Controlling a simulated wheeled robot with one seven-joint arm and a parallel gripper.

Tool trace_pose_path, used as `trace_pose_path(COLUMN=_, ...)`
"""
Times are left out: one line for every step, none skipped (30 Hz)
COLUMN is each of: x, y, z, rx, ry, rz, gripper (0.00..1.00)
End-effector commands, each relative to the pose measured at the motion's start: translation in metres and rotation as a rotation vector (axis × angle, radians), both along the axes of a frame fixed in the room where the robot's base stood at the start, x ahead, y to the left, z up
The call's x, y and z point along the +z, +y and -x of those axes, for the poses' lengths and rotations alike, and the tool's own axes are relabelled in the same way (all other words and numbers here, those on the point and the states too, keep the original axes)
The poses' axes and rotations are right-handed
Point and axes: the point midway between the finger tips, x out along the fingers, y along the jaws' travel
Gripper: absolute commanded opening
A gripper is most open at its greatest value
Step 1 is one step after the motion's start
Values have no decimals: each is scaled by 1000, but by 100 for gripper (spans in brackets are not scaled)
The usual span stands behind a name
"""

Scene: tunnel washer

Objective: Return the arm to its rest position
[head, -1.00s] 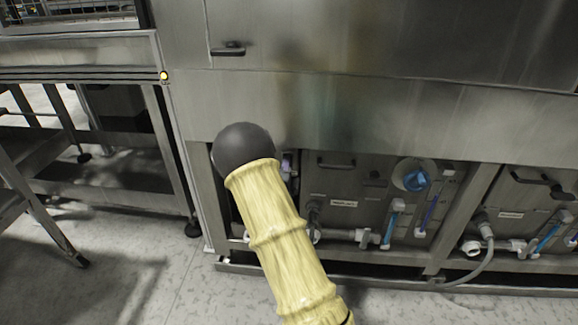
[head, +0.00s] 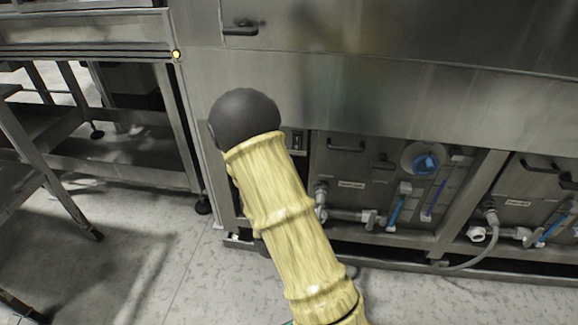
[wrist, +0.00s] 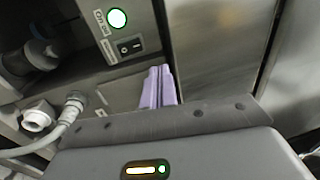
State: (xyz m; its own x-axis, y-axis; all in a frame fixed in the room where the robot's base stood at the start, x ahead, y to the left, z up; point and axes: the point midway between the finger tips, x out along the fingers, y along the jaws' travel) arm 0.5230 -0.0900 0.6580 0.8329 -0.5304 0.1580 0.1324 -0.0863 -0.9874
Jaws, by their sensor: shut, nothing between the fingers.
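My gripper (wrist: 158,87) shows in the wrist view as two pale purple fingers side by side, shut and empty. Behind the fingers are a steel panel with a round green-lit button (wrist: 117,18) and a black rocker switch (wrist: 130,46). I cannot tell how far the fingertips are from that panel. In the head view my arm, with a yellow sleeve and a dark rounded joint, reaches up in front of the washer (head: 400,100). The gripper is hidden in that view.
A steel frame table (head: 125,185) stands at left. Free tiled floor (head: 130,270) lies at lower left. In the wrist view, a white pipe fitting (wrist: 36,119) is at left.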

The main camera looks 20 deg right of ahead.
Motion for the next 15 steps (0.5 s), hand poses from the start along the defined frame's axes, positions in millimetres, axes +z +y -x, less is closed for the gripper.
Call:
trace_pose_path(x=1, y=1, z=2, rx=0, ry=0, rz=0, gripper=0)
trace_pose_path(x=1, y=2, z=2, rx=0, ry=-1, rz=-1, gripper=0)
trace_pose_path(x=1, y=2, z=2, rx=1, ry=0, rz=-1, gripper=0)
trace_pose_path(x=1, y=2, z=2, rx=1, ry=0, rz=-1, gripper=0)
trace_pose_path(x=1, y=2, z=2, rx=1, ry=0, rz=-1, gripper=0)
trace_pose_path(x=0, y=2, z=2, rx=0, ry=-1, rz=-1, gripper=0)
trace_pose_path(x=0, y=1, z=2, rx=-2, ry=-1, rz=-1, gripper=0)
trace_pose_path(x=0, y=0, z=3, rx=-4, ry=0, rz=-1, gripper=0)
trace_pose_path(x=0, y=-1, z=3, rx=-6, ry=-1, rz=-1, gripper=0)
trace_pose_path(x=1, y=-2, z=3, rx=-8, ry=-1, rz=-1, gripper=0)
trace_pose_path(x=0, y=-3, z=3, rx=-9, ry=0, rz=0, gripper=0)
trace_pose_path(x=1, y=-4, z=3, rx=-10, ry=0, rz=0, gripper=0)
trace_pose_path(x=1, y=-4, z=3, rx=-10, ry=-1, rz=0, gripper=0)
trace_pose_path(x=0, y=-4, z=3, rx=-11, ry=0, rz=-1, gripper=0)
trace_pose_path(x=1, y=-4, z=3, rx=-10, ry=1, rz=0, gripper=0)
